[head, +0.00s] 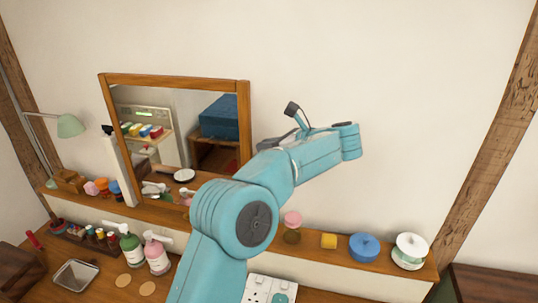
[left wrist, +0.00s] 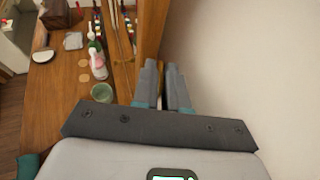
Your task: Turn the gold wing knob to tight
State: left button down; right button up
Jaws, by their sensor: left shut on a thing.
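The wooden-framed mirror (head: 243,125) stands on the ledge against the wall; its wooden side post also shows in the left wrist view (left wrist: 152,30). My left gripper (left wrist: 166,88) is at this post, its two dark fingers close together with a narrow gap. In the head view my left gripper (head: 268,144) is beside the right edge of the mirror, partly hidden by my own arm. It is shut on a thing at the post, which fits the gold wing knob. The knob itself is hidden by the fingers, so its angle cannot be told. My right gripper is not in view.
A blue pot (head: 364,247), a white pot (head: 411,253) and a yellow cylinder (head: 328,241) stand on the ledge. A green bottle (head: 131,246) and a pink bottle (head: 156,256) stand lower left, near a metal tray (head: 75,274). The wall right of the mirror is bare.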

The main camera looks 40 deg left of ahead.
pick_arm(q)
jog(key=shift+d+f, duration=0.15)
jog(key=shift+f, duration=0.25)
jog(key=c, duration=1.3)
grip_release()
jog(key=shift+o, duration=0.2)
jog(key=shift+s+r, duration=0.1)
jog(key=shift+r, duration=0.05)
jog(key=shift+w, duration=0.25)
jog(key=p+v, duration=0.5)
jog(key=v, duration=1.1)
jog(key=shift+s, duration=0.1)
